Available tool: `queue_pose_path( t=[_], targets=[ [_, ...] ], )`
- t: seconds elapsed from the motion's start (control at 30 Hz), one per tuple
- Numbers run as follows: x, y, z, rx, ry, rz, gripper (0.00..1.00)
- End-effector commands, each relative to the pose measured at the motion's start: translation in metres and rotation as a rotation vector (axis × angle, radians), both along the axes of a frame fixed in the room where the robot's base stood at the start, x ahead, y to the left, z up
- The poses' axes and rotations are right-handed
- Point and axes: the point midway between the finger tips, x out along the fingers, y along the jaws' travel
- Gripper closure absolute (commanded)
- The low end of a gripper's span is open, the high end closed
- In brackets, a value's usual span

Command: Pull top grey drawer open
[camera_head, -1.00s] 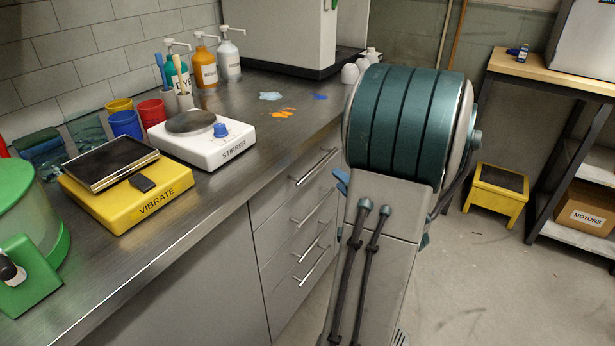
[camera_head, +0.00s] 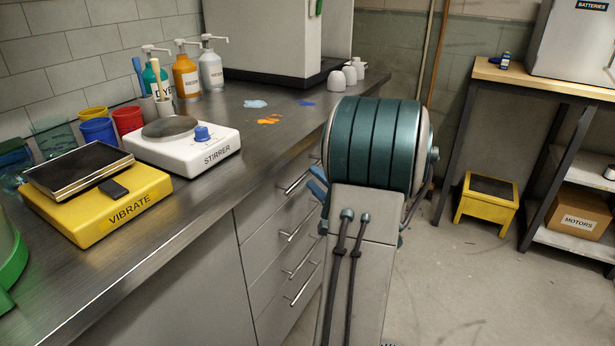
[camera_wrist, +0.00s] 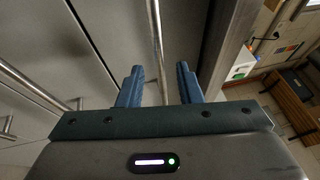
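The top grey drawer (camera_head: 262,214) is the uppermost drawer front under the steel bench top in the head view, and it looks shut. Its bar handle (camera_head: 293,185) is partly hidden toward my arm. My gripper's blue fingers (camera_head: 318,186) show just right of that handle. In the wrist view my gripper (camera_wrist: 158,75) is open, with its two blue fingers apart.
Lower drawer handles (camera_head: 298,262) stick out below. The bench top (camera_head: 190,205) overhangs the drawers and carries a yellow vibrate plate (camera_head: 95,205), a white stirrer (camera_head: 185,150) and bottles. The floor (camera_head: 470,290) right of my arm is clear up to a yellow stool (camera_head: 487,205).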

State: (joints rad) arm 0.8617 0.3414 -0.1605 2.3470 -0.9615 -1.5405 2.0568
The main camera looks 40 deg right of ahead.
Motion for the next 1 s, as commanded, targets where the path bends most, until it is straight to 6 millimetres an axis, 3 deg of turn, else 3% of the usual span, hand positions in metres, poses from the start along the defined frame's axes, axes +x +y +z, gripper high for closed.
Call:
queue_pose_path(
  t=[0.23, 0.6, 0.7, 0.73, 1.0],
  targets=[
    [0.030, 0.001, 0.005, 0.000, 0.000, 0.002, 0.68],
    [0.035, 0.001, 0.007, 0.000, 0.001, 0.000, 0.68],
    [0.035, 0.001, 0.006, 0.000, 0.001, 0.000, 0.96],
    [0.035, 0.001, 0.006, 0.000, 0.001, 0.000, 1.00],
    [0.035, -0.001, 0.007, 0.000, 0.001, 0.000, 1.00]
  ],
)
